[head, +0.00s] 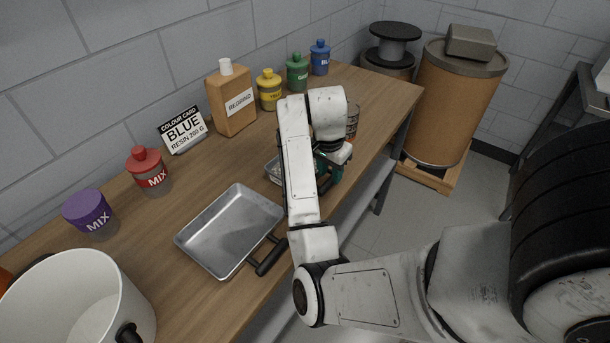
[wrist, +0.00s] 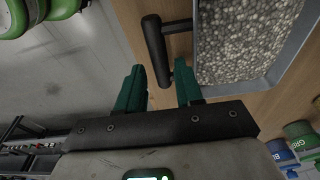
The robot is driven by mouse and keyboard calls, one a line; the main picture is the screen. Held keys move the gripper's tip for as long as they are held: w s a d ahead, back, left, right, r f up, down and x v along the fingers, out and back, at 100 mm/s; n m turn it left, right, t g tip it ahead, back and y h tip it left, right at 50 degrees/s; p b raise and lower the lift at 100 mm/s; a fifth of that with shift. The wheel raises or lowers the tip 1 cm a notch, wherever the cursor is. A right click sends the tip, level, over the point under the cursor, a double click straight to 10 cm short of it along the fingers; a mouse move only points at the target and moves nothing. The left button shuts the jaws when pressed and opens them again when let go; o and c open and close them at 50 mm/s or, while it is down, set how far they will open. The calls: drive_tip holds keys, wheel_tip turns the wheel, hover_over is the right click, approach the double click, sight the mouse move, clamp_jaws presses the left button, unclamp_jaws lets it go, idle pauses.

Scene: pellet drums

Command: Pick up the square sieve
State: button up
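A square metal pan with a grey, grainy floor (wrist: 245,42) is at the upper right of the wrist view; it looks like the square sieve, though I cannot tell mesh from pellets. Its black bar handle (wrist: 156,50) stands off its side. My gripper (wrist: 158,88) is open and empty, its green fingertips just short of the handle, with the handle's near end about between them. In the head view, my gripper (head: 328,172) is over the bench's front edge. The pan (head: 273,169) is mostly hidden behind my arm there.
An empty metal tray (head: 230,230) with a black handle lies nearer on the bench (head: 160,225). A white pot (head: 75,305) stands at lower left. Bottles, MIX containers and a BLUE colour card (head: 184,131) line the wall. A large drum (head: 452,105) stands beyond the bench.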

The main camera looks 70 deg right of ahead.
sight(330, 180)
wheel_tip(330, 180, down, 4)
drive_tip(key=shift+d+f, duration=0.15)
drive_tip(key=shift+f, duration=0.1)
drive_tip(key=shift+c, duration=0.4)
clamp_jaws()
